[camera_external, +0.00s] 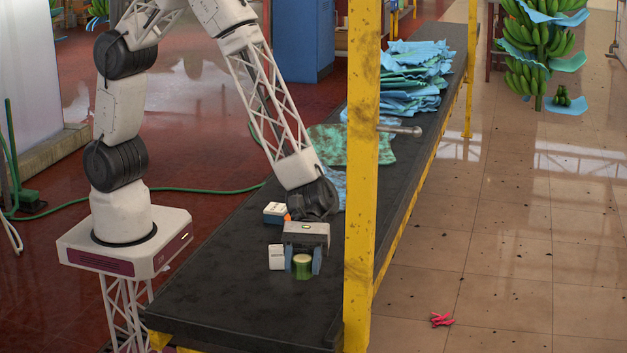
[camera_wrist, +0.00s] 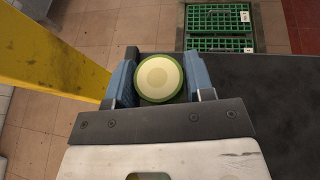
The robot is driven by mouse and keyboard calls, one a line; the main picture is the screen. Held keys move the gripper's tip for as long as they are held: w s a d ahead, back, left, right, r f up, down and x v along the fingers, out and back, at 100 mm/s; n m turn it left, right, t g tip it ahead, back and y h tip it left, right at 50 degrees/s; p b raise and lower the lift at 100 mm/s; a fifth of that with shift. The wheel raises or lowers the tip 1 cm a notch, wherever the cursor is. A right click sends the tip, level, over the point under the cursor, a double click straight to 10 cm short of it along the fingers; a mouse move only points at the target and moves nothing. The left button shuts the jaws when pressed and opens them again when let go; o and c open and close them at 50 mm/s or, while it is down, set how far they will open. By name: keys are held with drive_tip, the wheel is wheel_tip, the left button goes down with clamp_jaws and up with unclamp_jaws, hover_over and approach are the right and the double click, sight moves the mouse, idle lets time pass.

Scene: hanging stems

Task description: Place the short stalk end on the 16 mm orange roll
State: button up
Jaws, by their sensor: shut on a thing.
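My gripper (camera_external: 303,262) is low over the near part of the dark table. Its two blue fingers are shut on the short stalk end (camera_external: 303,270), a stubby green piece with a pale cut face. In the wrist view the stalk end (camera_wrist: 159,77) shows its round cream face and green rind between the fingers. I cannot tell whether it touches the table. A small orange patch (camera_external: 288,217) shows beside a white block, behind my gripper. I cannot tell whether it is the 16 mm orange roll; no roll shows clearly.
The white block (camera_external: 275,211) and another white piece (camera_external: 276,257) are close to my gripper's left. A yellow post (camera_external: 361,180) rises at the table's right edge. Blue sheets (camera_external: 412,75) are piled farther back. The near tabletop (camera_external: 240,305) is clear.

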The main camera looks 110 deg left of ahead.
drive_tip(key=s+a+n+t, duration=0.1)
drive_tip(key=s+a, duration=0.4)
drive_tip(key=a, duration=0.7)
drive_tip(key=s+a, duration=0.5)
drive_tip(key=a, duration=0.6)
drive_tip(key=s+a+t, duration=0.1)
drive_tip(key=s+a, duration=0.6)
drive_tip(key=s, duration=0.3)
drive_tip(key=s+a+n, duration=0.1)
drive_tip(key=s+a, duration=0.6)
drive_tip(key=s, duration=0.2)
drive_tip(key=shift+s+t+y, duration=0.35)
drive_tip(key=shift+t+y, duration=0.05)
drive_tip(key=shift+w+a, duration=0.1)
drive_tip(key=shift+n, duration=0.3)
drive_tip(key=w, duration=0.5)
drive_tip(key=w+f, duration=0.1)
drive_tip(key=w, duration=0.4)
drive_tip(key=w+a, duration=0.1)
drive_tip(key=w, duration=0.4)
drive_tip(key=shift+w+f, duration=0.35)
drive_tip(key=shift+f, duration=0.05)
